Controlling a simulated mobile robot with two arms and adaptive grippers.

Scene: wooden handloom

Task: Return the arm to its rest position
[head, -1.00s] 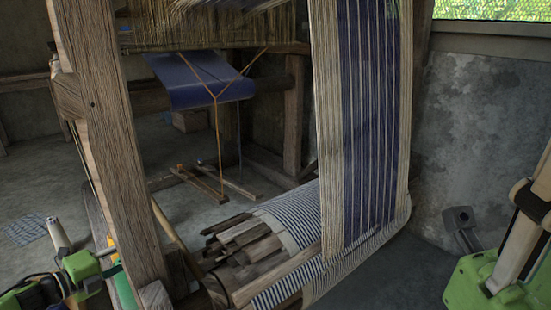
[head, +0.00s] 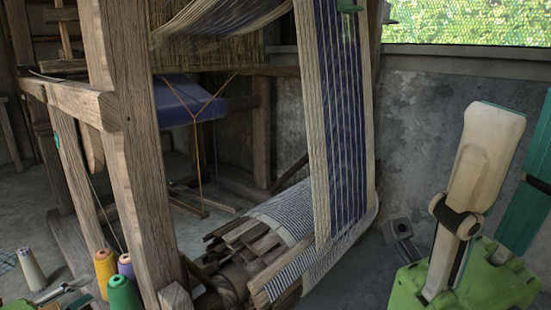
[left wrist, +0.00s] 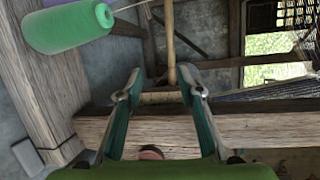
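My left gripper (head: 72,288) is at the lower left edge of the head view, beside the cones of yarn and partly cut off. In the left wrist view its two fingers (left wrist: 162,82) are spread apart with nothing held between them. The wooden loom (head: 135,150) stands in front, its post just right of the cones. A green cone (head: 123,293) stands at the foot of the post; a green cone (left wrist: 68,27) also shows at the upper left of the wrist view. My right gripper (head: 520,110) points up, large and close at the right, fingers apart and empty.
A yellow cone (head: 105,268), a purple cone (head: 126,266) and a pale cone (head: 31,270) stand near the left gripper. Striped warp cloth (head: 340,110) hangs at the loom's right side. A wooden beam (left wrist: 200,130) crosses behind the left fingers. The grey wall (head: 425,120) is at the right.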

